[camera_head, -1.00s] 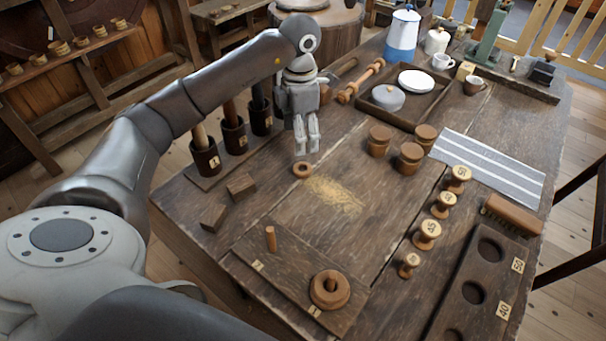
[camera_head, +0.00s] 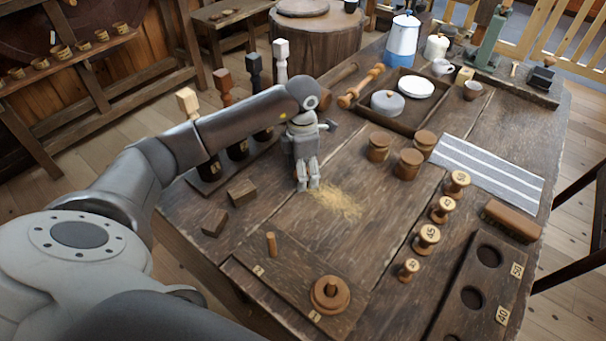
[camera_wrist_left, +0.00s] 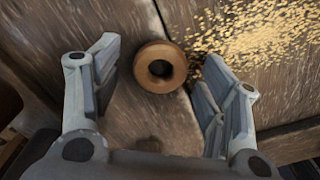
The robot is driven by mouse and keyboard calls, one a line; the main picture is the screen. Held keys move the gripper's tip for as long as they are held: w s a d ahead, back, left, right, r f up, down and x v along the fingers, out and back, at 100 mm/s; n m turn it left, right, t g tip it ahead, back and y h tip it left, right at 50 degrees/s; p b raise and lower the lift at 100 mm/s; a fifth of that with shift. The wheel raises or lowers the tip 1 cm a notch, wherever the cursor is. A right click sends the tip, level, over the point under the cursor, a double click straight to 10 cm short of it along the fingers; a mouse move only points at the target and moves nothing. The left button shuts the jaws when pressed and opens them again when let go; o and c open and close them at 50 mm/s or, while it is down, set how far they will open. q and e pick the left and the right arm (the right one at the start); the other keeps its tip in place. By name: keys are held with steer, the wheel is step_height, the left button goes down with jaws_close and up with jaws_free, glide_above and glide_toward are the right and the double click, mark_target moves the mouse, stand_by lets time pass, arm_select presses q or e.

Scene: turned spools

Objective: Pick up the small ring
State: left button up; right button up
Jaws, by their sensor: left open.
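The small ring (camera_wrist_left: 160,67) is a brown turned wooden ring with a dark hole, lying flat on the table. In the left wrist view it sits between the spread fingertips of my left gripper (camera_wrist_left: 156,64), with a gap to the left finger and a narrower one to the right finger. In the head view my left gripper (camera_head: 308,185) points down, low over the table, and largely hides the ring. The gripper is open and empty. My right gripper is not in view. A larger ring (camera_head: 330,293) is around a peg on a board (camera_head: 285,285) at the front.
Sawdust (camera_head: 338,198) lies right of the gripper. Two dark blocks (camera_head: 241,191) (camera_head: 214,222) lie to its left. Lidded wooden pots (camera_head: 411,163) and a row of numbered spools (camera_head: 443,208) stand to the right. A tray (camera_head: 432,123) is behind.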

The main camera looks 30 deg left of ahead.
arm_select(q)
steer(key=shift+c, duration=0.3)
steer(key=c, duration=0.8)
steer(key=shift+o, duration=0.2)
steer(key=shift+r+p, duration=0.55)
steer(key=shift+r, duration=0.25)
step_height(320, 180, up, 2)
steer(key=shift+r+p, duration=0.2)
steer(key=shift+p, duration=0.7)
steer(key=s+d+r+p, duration=0.7)
steer(key=s+r+p, duration=0.1)
steer(key=s, duration=0.3)
steer(key=shift+s+d+r, duration=0.25)
steer(key=shift+s+r, duration=0.15)
steer(key=shift+r, duration=0.1)
